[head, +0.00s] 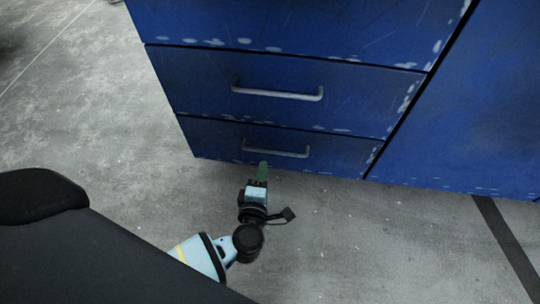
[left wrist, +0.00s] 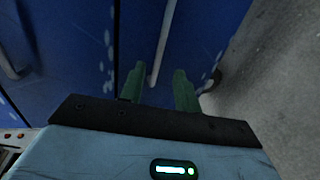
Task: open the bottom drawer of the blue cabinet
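The blue cabinet (head: 300,60) has a bottom drawer (head: 215,140) that looks shut, its front flush with the drawer above. Its grey bar handle (head: 283,153) is horizontal in the head view and also shows in the left wrist view (left wrist: 163,42). My left gripper (head: 263,168) is just in front of and below the handle's left part. In the left wrist view its two green fingers (left wrist: 159,88) stand apart with nothing gripped. The handle's near end lines up with the gap between them; I cannot tell whether they reach around it. My right gripper is not in view.
The middle drawer's handle (head: 277,93) is above; it also shows at the left edge of the left wrist view (left wrist: 5,62). A wide blue panel (head: 470,110) adjoins at the right. The grey floor (head: 350,240) in front is clear, with a dark stripe (head: 505,245) at right.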

